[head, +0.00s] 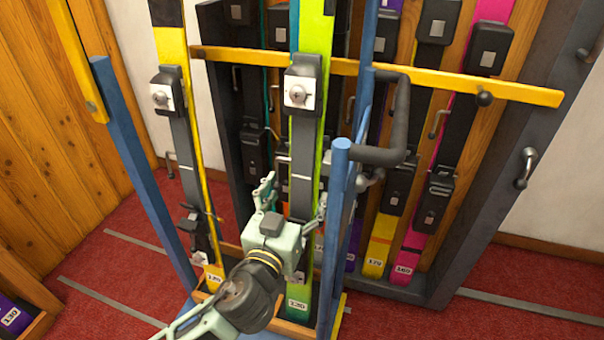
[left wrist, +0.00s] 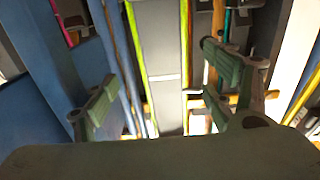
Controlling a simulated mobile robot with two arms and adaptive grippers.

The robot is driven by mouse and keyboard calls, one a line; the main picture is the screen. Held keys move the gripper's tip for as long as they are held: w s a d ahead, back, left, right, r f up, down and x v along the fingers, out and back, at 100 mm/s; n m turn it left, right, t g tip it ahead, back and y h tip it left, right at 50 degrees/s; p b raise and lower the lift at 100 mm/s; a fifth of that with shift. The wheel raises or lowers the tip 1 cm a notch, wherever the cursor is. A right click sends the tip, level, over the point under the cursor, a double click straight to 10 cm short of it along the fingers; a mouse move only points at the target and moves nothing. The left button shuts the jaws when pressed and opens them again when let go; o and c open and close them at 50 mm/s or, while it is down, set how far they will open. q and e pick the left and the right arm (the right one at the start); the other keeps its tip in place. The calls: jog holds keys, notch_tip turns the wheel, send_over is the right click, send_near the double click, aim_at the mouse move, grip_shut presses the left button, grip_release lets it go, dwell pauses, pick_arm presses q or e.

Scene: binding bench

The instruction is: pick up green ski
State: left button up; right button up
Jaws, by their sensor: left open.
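The green ski (head: 328,28) stands upright in the rack in the head view, with a black binding, a grey middle and bright green edges. Its label shows at the foot. My left gripper (head: 292,203) is open in front of its lower half, one finger towards each side. In the left wrist view, the grey ski face with yellow-green edges (left wrist: 160,50) lies between the two open fingers (left wrist: 163,95), with gaps on both sides. The gripper body hides part of the lower ski. My right gripper is not in view.
A yellow-edged ski (head: 172,48) stands to the left. A yellow crossbar (head: 425,79) and blue posts (head: 337,240) frame the rack. A grey bent bar (head: 402,115) is close on the right. Behind, a dark cabinet (head: 490,220) holds several skis, including a pink one (head: 412,240).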

aim_at(301, 180)
pick_arm(q)
jog(key=shift+a+x, duration=0.2)
jog(key=shift+x, duration=2.4)
jog(key=shift+w, duration=0.1)
jog(key=shift+c, duration=0.2)
grip_shut()
jog(key=shift+r, duration=0.3)
